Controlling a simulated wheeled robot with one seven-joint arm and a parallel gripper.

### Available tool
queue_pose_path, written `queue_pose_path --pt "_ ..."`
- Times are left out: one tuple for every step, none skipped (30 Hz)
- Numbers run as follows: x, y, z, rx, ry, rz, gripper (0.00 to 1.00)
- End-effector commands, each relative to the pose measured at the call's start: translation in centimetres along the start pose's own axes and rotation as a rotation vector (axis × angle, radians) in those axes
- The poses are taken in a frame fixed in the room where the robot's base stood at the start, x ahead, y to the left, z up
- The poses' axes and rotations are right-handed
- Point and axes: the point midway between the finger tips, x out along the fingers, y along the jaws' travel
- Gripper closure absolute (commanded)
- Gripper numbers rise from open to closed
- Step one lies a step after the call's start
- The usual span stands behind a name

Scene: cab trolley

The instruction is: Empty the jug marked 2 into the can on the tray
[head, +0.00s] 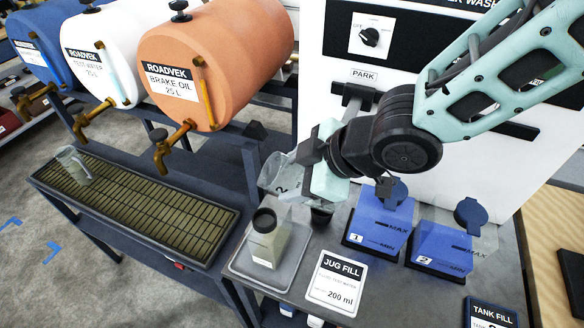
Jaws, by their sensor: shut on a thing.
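My gripper (326,172) is shut on a clear jug (276,174), which shows a mark that looks like 2. The jug is in the air, tilted, with its mouth end to the left. The can stands upright on the grey tray (243,268). I cannot tell how much liquid is in the jug, and no stream shows. My gripper hides part of the jug.
Blue reservoirs marked 1 (378,228) and 2 (443,245) stand right of the can. A JUG FILL card (338,284) lies in front.

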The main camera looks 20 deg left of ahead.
Motion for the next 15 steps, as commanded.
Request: queue_pose_path --pt "-0.6 0.23 0.03 0.022 0.039 -0.001 0.65" --pt "-0.68 0.33 0.1 0.035 0.066 0.0 0.65" --pt "-0.85 0.39 0.14 0.049 0.102 0.0 0.65" --pt "-1.05 0.45 0.14 0.061 0.13 0.0 0.65" --pt "-0.82 0.36 0.29 0.075 0.162 -0.001 0.65" --pt "-0.57 0.26 0.35 0.093 0.206 -0.001 0.65" --pt "-0.57 0.27 0.37 0.107 0.239 0.0 0.65" --pt "-0.47 0.19 0.34 0.118 0.269 -0.001 0.65" --pt "-0.42 0.19 0.28 0.133 0.307 0.0 0.65" --pt "-0.43 0.21 0.24 0.145 0.336 0.0 0.65" --pt "-0.43 0.22 0.2 0.154 0.361 0.001 0.65" --pt "-0.37 0.17 0.1 0.165 0.389 0.0 0.65" --pt "-0.36 0.18 0.09 0.174 0.409 0.0 0.65" --pt "-0.38 0.19 0.05 0.182 0.431 0.001 0.65" --pt "-0.4 0.2 0.02 0.193 0.459 0.001 0.65"
